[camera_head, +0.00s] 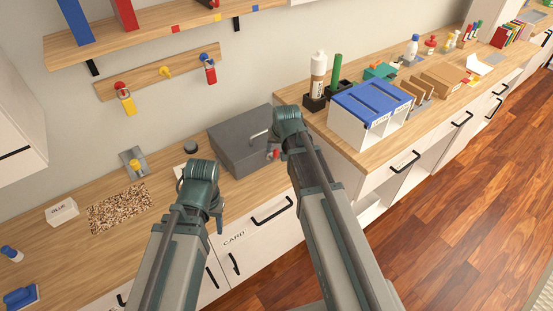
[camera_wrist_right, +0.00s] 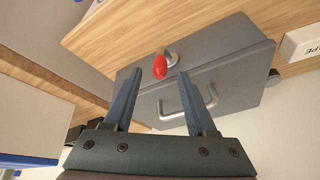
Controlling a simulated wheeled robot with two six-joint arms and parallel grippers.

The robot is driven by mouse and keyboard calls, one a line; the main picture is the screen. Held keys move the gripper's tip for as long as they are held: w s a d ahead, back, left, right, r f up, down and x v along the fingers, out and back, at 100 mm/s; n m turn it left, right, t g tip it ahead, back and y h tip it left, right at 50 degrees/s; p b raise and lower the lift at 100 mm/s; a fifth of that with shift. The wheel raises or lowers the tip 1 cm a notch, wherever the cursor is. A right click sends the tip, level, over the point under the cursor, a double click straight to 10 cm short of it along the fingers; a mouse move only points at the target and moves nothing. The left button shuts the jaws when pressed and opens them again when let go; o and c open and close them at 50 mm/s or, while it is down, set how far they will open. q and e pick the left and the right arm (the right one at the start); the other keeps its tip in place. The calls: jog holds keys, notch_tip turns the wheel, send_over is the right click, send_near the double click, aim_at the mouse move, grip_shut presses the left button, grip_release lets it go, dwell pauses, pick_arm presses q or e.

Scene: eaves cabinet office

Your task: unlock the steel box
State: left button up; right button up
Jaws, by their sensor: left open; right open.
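The grey steel box (camera_head: 240,143) stands shut on the left counter; its front fills much of the right wrist view (camera_wrist_right: 225,82). A silver round lock (camera_wrist_right: 171,58) is on its front near a pale bar handle (camera_wrist_right: 186,104). A red knob-like piece (camera_wrist_right: 160,68), perhaps a key head, sticks out at the lock; it also shows in the head view (camera_head: 275,154). My right gripper (camera_wrist_right: 160,75) is open, its fingers either side of the red piece with gaps, not gripping it.
A wooden hook rail (camera_head: 160,73) on the wall holds a yellow-tagged item (camera_head: 123,97) and a red-and-blue one (camera_head: 209,70). A blue-lidded white organiser (camera_head: 372,105) stands right of my right arm. A speckled mat (camera_head: 120,207) lies to the left.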

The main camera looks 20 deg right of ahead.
aim_at(277, 151)
jog(key=b+x, duration=0.2)
jog(key=x, duration=0.1)
jog(key=shift+f, duration=0.15)
pick_arm(q)
notch_tip(277, 151, down, 3)
jog(key=shift+f, duration=0.1)
pick_arm(e)
jog(key=shift+c, duration=0.4)
grip_shut()
